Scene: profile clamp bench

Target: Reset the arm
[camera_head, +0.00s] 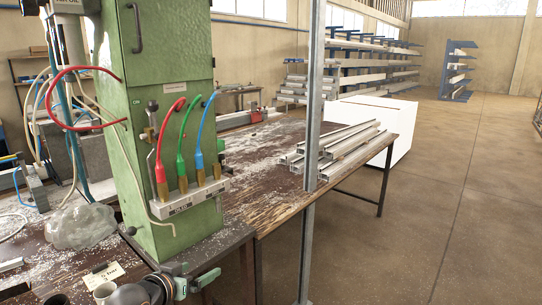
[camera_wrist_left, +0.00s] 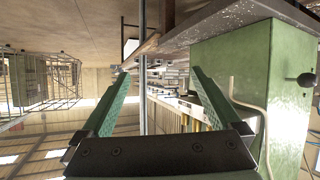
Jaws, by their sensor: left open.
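My left gripper (camera_head: 201,275) shows at the bottom of the head view, low in front of the bench by the green machine cabinet. Its green fingers are spread, with nothing visible between them. In the left wrist view the two fingers (camera_wrist_left: 160,76) stand wide apart, and that view looks upside down. The green machine cabinet (camera_head: 165,120) stands on the bench behind the gripper in the head view. It also shows at the right in the left wrist view (camera_wrist_left: 235,65), apart from the fingers. My right gripper is in neither view.
A grey upright post (camera_head: 311,120) stands before the bench. Metal profiles (camera_head: 340,145) lie on the worn worktop (camera_head: 262,195). Open floor (camera_head: 450,220) lies at the right.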

